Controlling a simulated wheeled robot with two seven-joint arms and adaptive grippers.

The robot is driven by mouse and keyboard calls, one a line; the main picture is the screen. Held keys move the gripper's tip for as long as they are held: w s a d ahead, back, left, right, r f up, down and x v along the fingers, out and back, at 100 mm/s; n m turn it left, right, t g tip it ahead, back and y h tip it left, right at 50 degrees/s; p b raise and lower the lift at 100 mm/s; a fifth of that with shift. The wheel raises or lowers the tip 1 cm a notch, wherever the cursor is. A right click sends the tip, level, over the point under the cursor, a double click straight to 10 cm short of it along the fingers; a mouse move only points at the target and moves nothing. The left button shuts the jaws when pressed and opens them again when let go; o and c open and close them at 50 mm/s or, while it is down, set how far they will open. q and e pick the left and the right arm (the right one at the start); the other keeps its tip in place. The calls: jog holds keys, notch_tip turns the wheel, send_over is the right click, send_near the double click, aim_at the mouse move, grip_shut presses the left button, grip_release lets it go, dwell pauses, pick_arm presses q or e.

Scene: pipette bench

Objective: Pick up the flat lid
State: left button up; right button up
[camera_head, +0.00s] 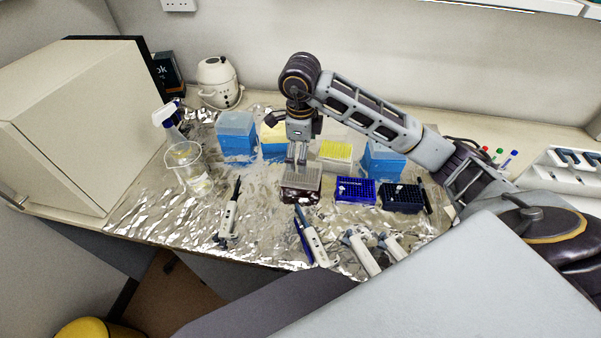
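My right gripper (297,160) comes in from the right and points straight down over a small dark box (300,195) near the middle of the foil-covered bench. The box has a flat, greyish top (309,178), which may be the flat lid; I cannot tell for sure. The two fingertips are at or just above its rear part; contact is too small to make out. The fingers show as two narrow strips close together, and whether they hold anything is unclear. My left gripper is not in view.
Blue tip boxes (237,145) and a yellow-topped rack (336,151) stand behind. Blue racks (356,190) are to the right. Several pipettes lie in front, including one at left (230,218). A beaker with a spray bottle (186,165) stands left. Foil (160,220) is clear at front left.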

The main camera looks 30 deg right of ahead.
jog(key=shift+w+d+f, duration=0.1)
jog(key=shift+w+f, duration=0.05)
jog(key=shift+f, duration=1.3)
jog(key=shift+f, duration=0.1)
jog(key=shift+w+a+f+p, duration=0.1)
jog(key=shift+a+f+p, duration=0.1)
jog(key=shift+f+p, duration=0.75)
jog(key=shift+w+d+f, duration=0.1)
jog(key=shift+w+f, duration=0.05)
jog(key=shift+f, duration=1.4)
jog(key=c, duration=1)
jog(key=shift+r, duration=0.15)
notch_tip(320, 180, up, 8)
jog(key=shift+f+b, duration=0.2)
jog(key=shift+b, duration=0.5)
jog(key=shift+r, duration=1.05)
